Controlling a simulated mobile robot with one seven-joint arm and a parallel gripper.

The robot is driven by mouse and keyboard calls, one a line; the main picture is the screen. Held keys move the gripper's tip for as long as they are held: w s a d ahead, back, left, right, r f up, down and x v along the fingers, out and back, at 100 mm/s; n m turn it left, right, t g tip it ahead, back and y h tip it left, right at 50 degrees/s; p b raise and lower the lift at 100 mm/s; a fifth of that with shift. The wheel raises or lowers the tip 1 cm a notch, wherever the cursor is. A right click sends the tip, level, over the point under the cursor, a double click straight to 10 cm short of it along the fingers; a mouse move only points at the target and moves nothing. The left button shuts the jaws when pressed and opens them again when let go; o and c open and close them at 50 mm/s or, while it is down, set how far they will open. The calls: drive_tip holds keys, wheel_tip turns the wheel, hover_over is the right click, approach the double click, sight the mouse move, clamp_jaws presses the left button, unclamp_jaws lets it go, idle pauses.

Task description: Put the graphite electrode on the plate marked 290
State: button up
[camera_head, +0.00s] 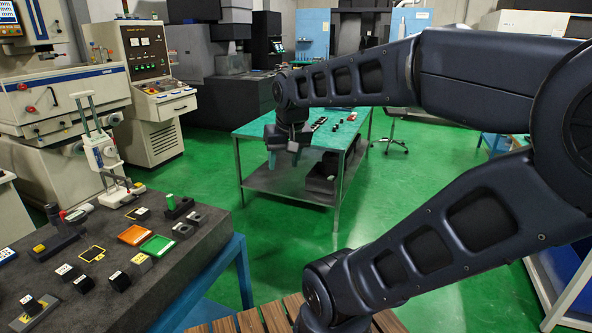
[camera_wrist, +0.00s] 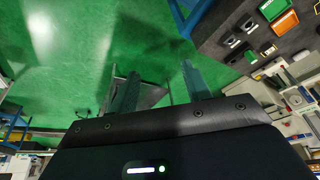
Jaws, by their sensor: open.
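My gripper (camera_head: 284,150) is open and empty, hanging in the air right of the dark stone table and well apart from it. Its two fingers (camera_wrist: 160,88) also show apart in the wrist view, with green floor between and beyond them. Several small dark blocks with pale labels stand on the stone table, among them one at the front (camera_head: 119,281) and one beside it (camera_head: 142,262). I cannot tell which is the graphite electrode. Small yellow-edged plates (camera_head: 92,254) lie there too. Their markings are too small to read, so I cannot pick out 290.
An orange tray (camera_head: 134,235) and a green tray (camera_head: 157,245) lie on the stone table (camera_head: 190,268). A white-and-grey stand (camera_head: 105,155) rises at its back. A green-topped workbench (camera_head: 262,128) stands beyond my gripper. Green floor (camera_head: 215,170) is clear between them.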

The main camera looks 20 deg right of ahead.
drive_tip(key=shift+n+t, duration=0.3)
drive_tip(key=shift+s+d+f, duration=0.5)
drive_tip(key=shift+s+d, duration=0.05)
drive_tip(key=shift+s, duration=0.25)
drive_tip(key=shift+s+d+f, duration=0.45)
drive_tip(key=shift+s+d, duration=0.05)
drive_tip(key=shift+s, duration=0.3)
